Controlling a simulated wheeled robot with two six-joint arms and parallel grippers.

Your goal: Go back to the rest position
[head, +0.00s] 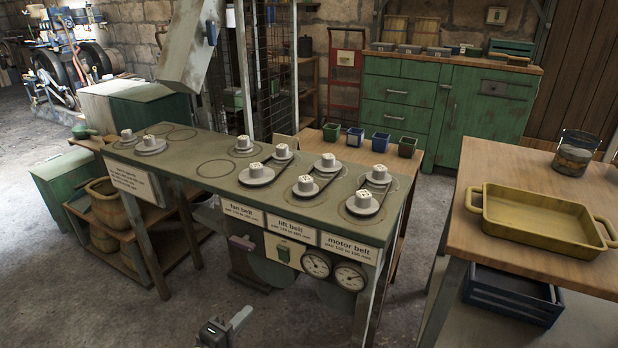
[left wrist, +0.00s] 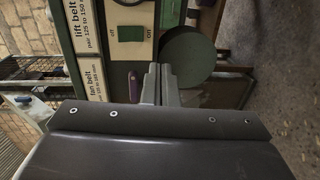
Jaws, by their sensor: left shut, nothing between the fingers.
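My left gripper (head: 240,318) is low at the bottom edge of the head view, in front of the belt bench and below its top. In the left wrist view its two fingers (left wrist: 158,84) are together with nothing between them. The bench (head: 205,195) has a grey-green top with several grey pulleys. Dark bands appear to run between the paired pulleys behind the fan belt label (head: 243,213), lift belt label (head: 290,230) and motor belt label (head: 351,248). My right gripper is in neither view.
The bench front carries a green switch (head: 284,253), a purple lever handle (head: 242,243) and two gauges (head: 317,264). A wooden table (head: 500,165) with a yellow tray (head: 535,241) stands at right. Open floor (head: 95,300) lies at front left.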

